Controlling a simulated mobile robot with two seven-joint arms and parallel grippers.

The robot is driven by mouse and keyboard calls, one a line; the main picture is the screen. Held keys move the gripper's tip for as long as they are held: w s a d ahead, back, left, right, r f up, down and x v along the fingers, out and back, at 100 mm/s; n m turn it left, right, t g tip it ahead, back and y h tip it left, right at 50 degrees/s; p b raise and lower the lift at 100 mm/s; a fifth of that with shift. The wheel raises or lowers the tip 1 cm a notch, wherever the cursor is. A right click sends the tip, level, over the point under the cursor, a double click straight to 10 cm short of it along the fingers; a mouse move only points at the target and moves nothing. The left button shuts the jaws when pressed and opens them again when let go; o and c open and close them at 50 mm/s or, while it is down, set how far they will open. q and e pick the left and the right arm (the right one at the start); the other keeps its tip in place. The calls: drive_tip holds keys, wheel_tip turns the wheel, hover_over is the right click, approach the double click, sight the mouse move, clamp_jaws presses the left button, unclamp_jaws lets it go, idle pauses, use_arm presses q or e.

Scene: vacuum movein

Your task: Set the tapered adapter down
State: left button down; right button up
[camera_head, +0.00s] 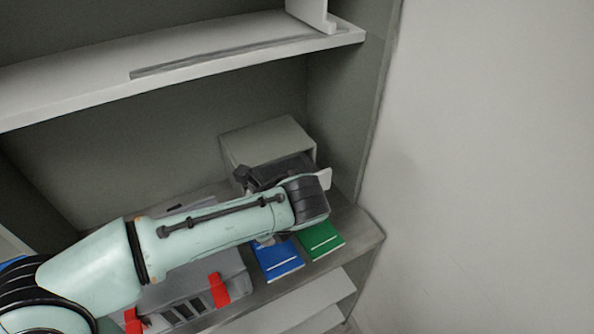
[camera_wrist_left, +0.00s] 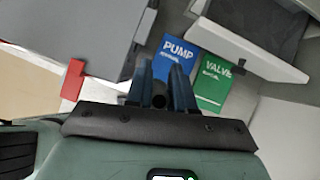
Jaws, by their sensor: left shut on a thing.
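In the left wrist view my left gripper (camera_wrist_left: 162,70) has its two blue fingers closed around a dark, round-ended piece, the tapered adapter (camera_wrist_left: 158,101). Only a small part of the adapter shows, and its taper cannot be made out. In the head view my left arm reaches across the shelf from the left. Its wrist hides the fingertips and the adapter. In the left wrist view the fingers point towards the blue PUMP booklet (camera_wrist_left: 182,58). Whether the adapter touches any surface cannot be told. My right gripper is not in view.
A green VALVE booklet (camera_head: 320,240) lies beside the blue one. A beige box (camera_head: 268,138) with a dark inside stands behind my wrist. A grey case (camera_head: 236,268) with red latches lies left of the booklets. An upper shelf (camera_head: 200,75) hangs above; a wall is at right.

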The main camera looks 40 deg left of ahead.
use_arm(q)
drive_tip(key=shift+a+r, duration=0.15)
drive_tip(key=shift+r, duration=0.15)
wheel_tip(320, 180, up, 4)
drive_tip(key=p, duration=0.3)
hover_over(276, 178)
drive_tip(key=d, duration=0.3)
wheel_tip(276, 178, down, 2)
drive_tip(key=shift+n, duration=0.4)
drive_tip(key=f, duration=0.1)
drive_tip(key=s+f+b, duration=0.1)
drive_tip(key=f, duration=0.2)
drive_tip(key=shift+s+f, duration=0.25)
drive_tip(key=shift+s, duration=0.1)
drive_tip(key=shift+w+f, duration=0.1)
drive_tip(key=shift+f, duration=0.25)
drive_tip(key=shift+w+f, duration=0.2)
drive_tip(key=shift+f, duration=0.05)
wheel_tip(276, 178, down, 3)
drive_tip(key=shift+r+b, duration=0.1)
drive_tip(key=shift+b, duration=0.4)
drive_tip(key=shift+w+a+f, duration=0.15)
drive_tip(key=shift+w+f, duration=0.05)
drive_tip(key=shift+w, duration=0.15)
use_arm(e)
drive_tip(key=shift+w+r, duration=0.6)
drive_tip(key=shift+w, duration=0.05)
